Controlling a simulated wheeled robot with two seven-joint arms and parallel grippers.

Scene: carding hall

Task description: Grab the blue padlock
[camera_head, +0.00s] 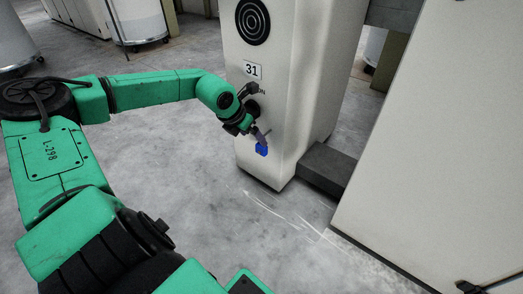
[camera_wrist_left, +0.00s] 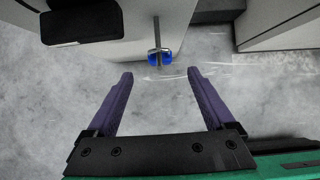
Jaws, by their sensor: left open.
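The blue padlock (camera_head: 261,150) hangs low on the front of the white machine cabinet marked 31, in the head view. In the left wrist view the blue padlock (camera_wrist_left: 160,57) shows beyond the fingertips, with a thin grey bar in front of its middle. My left gripper (camera_head: 261,135) is close to the padlock in the head view. In the left wrist view my left gripper (camera_wrist_left: 158,75) is open, with two purple fingers spread and nothing between them. The padlock lies between the lines of the fingers, ahead of them. My right gripper is not in view.
The white cabinet (camera_head: 300,100) stands on the grey concrete floor (camera_head: 150,160). A dark block (camera_head: 326,172) juts out at its right, next to a large pale panel (camera_head: 440,150). White bins (camera_head: 135,20) stand far left. The floor before the cabinet is clear.

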